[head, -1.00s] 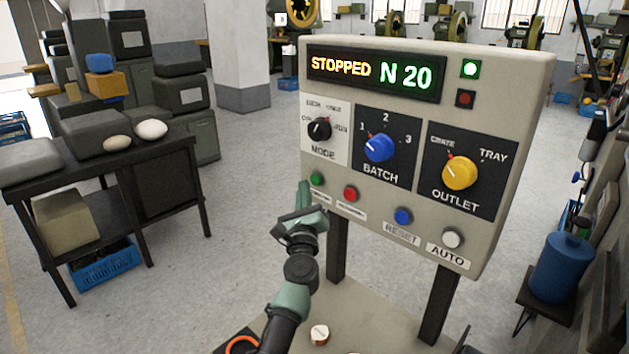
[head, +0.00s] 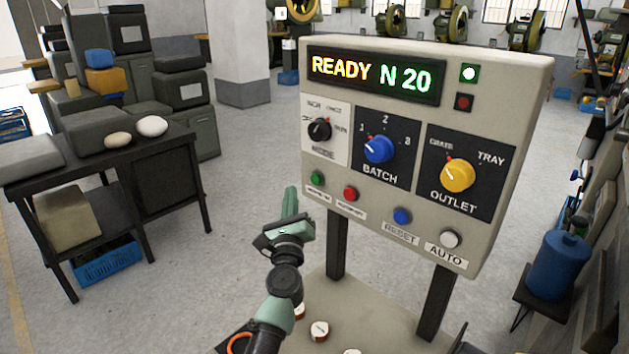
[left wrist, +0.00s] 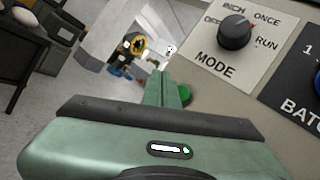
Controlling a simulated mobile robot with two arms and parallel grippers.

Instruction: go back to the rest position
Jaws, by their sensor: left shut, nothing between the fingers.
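The control panel (head: 400,215) stands in the middle of the head view. Its display (head: 375,76) reads READY N 20, and the upper lamp (head: 469,73) glows green. The batch knob (head: 379,149) points to 1 and the outlet knob (head: 457,175) to CRATE. The mode knob (head: 320,130) also shows in the left wrist view (left wrist: 234,32). My left gripper (head: 290,203) is shut and empty, left of the panel and apart from its face. In the left wrist view its closed fingers (left wrist: 162,90) partly cover the green button (left wrist: 185,93). My right gripper is out of view.
A black table (head: 97,165) with grey blocks and two pale stones stands left, a blue crate (head: 105,262) beneath it. A blue container (head: 558,265) stands on a stool at right. Small white-topped round pieces (head: 319,331) lie below the panel. The floor between table and panel is clear.

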